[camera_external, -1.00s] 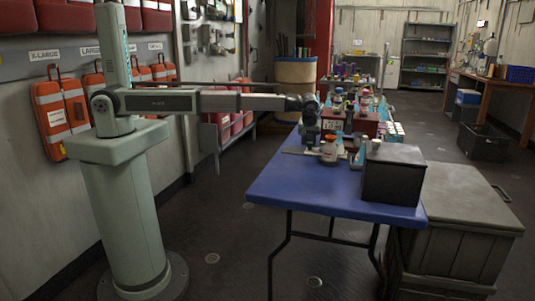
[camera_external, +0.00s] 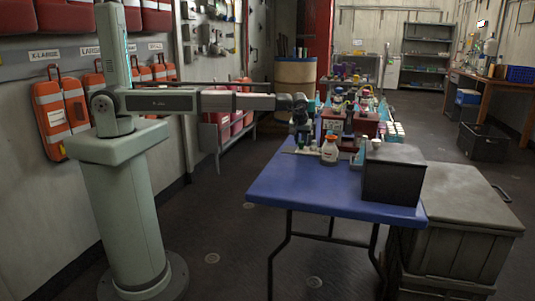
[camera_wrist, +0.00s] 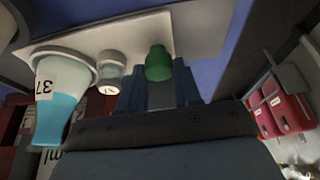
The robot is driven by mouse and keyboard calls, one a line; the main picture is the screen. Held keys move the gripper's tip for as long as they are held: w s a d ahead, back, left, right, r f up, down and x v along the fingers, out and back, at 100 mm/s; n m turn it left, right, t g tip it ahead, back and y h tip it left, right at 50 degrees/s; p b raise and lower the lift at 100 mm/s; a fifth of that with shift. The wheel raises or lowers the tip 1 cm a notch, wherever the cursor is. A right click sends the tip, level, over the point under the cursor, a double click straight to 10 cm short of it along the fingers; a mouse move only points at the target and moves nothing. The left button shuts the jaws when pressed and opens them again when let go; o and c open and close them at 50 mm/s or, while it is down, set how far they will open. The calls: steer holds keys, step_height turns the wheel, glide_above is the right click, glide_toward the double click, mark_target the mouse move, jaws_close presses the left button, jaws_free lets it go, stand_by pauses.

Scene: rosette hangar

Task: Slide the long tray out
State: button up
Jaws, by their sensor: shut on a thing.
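The long tray (camera_wrist: 205,35) is a flat, pale strip across the top of the wrist view. It lies on the blue table in the external view (camera_external: 289,151). A small green piece (camera_wrist: 158,63), apparently part of a vial, a small white jar (camera_wrist: 110,75) and a blue-and-white cone marked 37 (camera_wrist: 60,100) show against the tray. My gripper (camera_wrist: 160,95) is shut on a pale part that lines up with the green piece, apparently the same vial. Whether the vial touches the tray is unclear. My gripper (camera_external: 300,125) is above the tray in the external view.
A white bottle with an orange cap (camera_external: 329,150) stands right of the tray. A dark box (camera_external: 393,175) sits at the table's right end. Red boxes (camera_external: 364,123) and several labware pieces crowd the far part. The blue table's front (camera_external: 310,185) is clear.

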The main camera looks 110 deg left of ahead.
steer(key=shift+s, duration=3.1)
steer(key=o, duration=0.8)
steer(key=shift+r, duration=0.1)
steer(key=shift+r, duration=3.4)
